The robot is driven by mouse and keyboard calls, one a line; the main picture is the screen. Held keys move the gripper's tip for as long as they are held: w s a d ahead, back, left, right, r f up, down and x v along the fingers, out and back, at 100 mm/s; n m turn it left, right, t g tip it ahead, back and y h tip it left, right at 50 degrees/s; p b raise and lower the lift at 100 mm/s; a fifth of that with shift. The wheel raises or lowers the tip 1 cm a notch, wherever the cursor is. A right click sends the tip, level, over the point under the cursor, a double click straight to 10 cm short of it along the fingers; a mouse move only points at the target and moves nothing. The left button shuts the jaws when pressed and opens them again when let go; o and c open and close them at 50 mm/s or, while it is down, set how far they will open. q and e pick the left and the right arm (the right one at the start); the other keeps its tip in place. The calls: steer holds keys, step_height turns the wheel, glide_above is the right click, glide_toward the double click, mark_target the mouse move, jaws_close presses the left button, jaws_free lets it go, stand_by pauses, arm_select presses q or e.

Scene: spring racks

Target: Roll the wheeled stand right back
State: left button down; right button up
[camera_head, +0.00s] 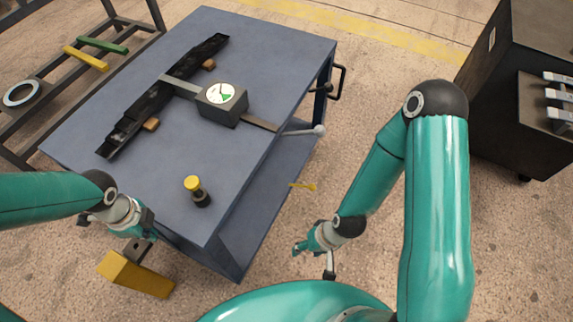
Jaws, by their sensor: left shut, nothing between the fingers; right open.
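A blue-grey stand (150,75) with a flat top and open side fills the left middle of the head view. A black bar handle (338,82) sticks out at its far right corner, and a grey lever with a round knob (318,130) juts from its right edge. Its wheels are hidden. My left gripper (143,248) is shut and empty beside the stand's near left edge, just above a yellow block (137,275); I cannot tell whether they touch. My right gripper (300,249) is open and empty, right of the stand's near corner and apart from it.
On the stand lie a dark spring-like bar (165,95), a box with a dial (222,105) and a yellow-capped post (194,187). A small yellow piece (303,186) is over the floor. A dark rack (45,85) stands left, a black cabinet (500,110) right.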

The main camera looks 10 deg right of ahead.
step_height(320, 180, down, 3)
steer(key=b, duration=0.2)
steer(key=shift+b, duration=0.3)
stand_by(0.3)
